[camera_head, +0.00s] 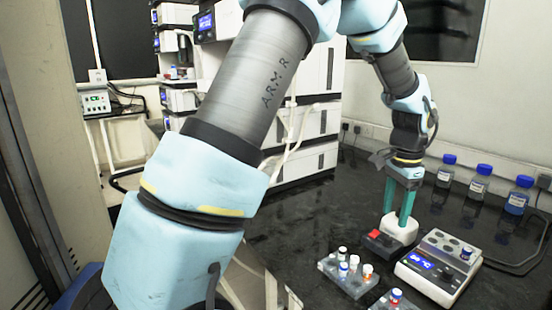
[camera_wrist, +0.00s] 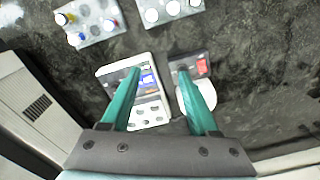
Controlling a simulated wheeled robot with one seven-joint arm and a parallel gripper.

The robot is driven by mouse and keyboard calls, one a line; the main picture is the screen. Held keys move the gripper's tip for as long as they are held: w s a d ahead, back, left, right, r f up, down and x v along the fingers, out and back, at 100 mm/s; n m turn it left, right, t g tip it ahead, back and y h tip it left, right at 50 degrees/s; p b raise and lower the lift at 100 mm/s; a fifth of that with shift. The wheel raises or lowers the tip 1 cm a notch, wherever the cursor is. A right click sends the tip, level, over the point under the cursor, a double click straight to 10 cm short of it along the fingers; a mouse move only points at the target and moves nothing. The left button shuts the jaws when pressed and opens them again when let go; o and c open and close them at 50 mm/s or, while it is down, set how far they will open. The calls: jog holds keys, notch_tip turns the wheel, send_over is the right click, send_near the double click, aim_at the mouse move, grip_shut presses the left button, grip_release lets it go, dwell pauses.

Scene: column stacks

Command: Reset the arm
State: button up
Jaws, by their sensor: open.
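My gripper (camera_head: 397,214) points down above the dark bench, over a small dark device (camera_head: 380,244) with a red patch and a white rounded part (camera_head: 400,231). Its two teal fingers are apart, and I see nothing held between them. In the wrist view the open gripper (camera_wrist: 158,72) has its left finger over the white block with the blue display (camera_wrist: 150,112). Its right finger is over the small dark device (camera_wrist: 185,62) and partly covers the white part. I cannot tell whether the fingertips touch anything. My arm arches from the upper middle down to the gripper.
The white display block (camera_head: 430,286) stands to the right of the gripper. Vial racks (camera_head: 345,279) stand at the front. Several blue-capped bottles (camera_head: 478,182) line the wall at right. Stacked white instruments (camera_head: 318,160) stand behind at left. Bare black bench (camera_head: 300,215) lies left of the gripper.

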jog(key=w+a+n, duration=0.3)
jog(key=a+n, duration=0.4)
jog(key=a, duration=1.3)
jog(key=s+a+n, duration=0.3)
jog(key=a+n, duration=0.1)
jog(key=a, duration=0.4)
jog(key=s+a+n+t, duration=0.1)
jog(key=s+a+n, duration=0.2)
jog(key=a, duration=0.6)
jog(key=shift+s+f+n, duration=0.2)
jog(key=shift+s+n, duration=0.2)
jog(key=shift+s, duration=0.05)
